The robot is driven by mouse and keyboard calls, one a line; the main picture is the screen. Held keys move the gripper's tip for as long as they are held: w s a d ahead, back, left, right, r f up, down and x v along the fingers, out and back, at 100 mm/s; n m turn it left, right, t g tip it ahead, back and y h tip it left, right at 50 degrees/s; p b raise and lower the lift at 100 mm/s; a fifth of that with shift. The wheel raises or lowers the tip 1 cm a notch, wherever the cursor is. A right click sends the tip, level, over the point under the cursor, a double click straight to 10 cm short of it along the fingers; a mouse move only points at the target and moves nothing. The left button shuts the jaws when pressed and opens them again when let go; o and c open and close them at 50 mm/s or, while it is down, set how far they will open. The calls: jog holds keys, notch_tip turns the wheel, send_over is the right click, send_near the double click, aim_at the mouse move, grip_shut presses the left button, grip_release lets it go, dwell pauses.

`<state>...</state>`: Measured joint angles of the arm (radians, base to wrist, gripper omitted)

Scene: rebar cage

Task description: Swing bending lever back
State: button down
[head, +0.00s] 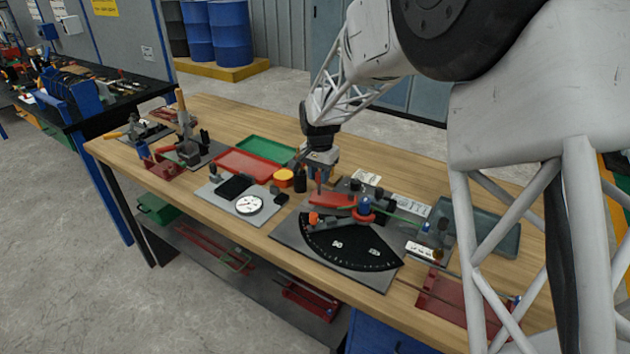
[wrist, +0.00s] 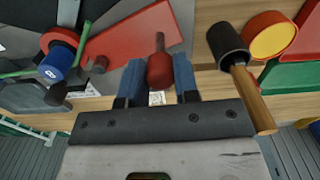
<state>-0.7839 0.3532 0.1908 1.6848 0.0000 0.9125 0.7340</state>
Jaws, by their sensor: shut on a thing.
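The bending lever is a flat red arm (head: 333,200) lying above the black angle plate (head: 352,243) of the bender. It also shows in the wrist view (wrist: 125,36), with an upright red handle (wrist: 159,68) at its end. My gripper (head: 320,178) is above the lever's left end. In the wrist view its two blue fingers (wrist: 160,85) are shut on the handle, one on each side. A blue-topped pin (head: 365,205) stands on a red disc at the lever's right end. A green rod (head: 402,217) runs past the pin; its near end is partly hidden.
A black cup with a wooden-handled tool (wrist: 240,85) and an orange-yellow round container (head: 284,178) stand close to my gripper. Red (head: 248,166) and green (head: 266,149) trays lie behind. A grey tray (head: 487,228) is at the right. The bench front left of the bender holds a dial plate (head: 222,204).

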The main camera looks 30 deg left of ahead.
jog(key=shift+w+d+m, duration=0.15)
jog(key=shift+w+m, duration=0.8)
jog(key=shift+w, duration=0.25)
jog(key=shift+w+d+m, duration=0.1)
jog(key=shift+w+m, duration=0.85)
jog(key=shift+w, duration=0.2)
jog(key=c, duration=0.9)
grip_release()
jog(key=shift+w, duration=0.1)
jog(key=shift+o, duration=0.2)
notch_tip(320, 180, up, 8)
jog(key=shift+d, duration=0.1)
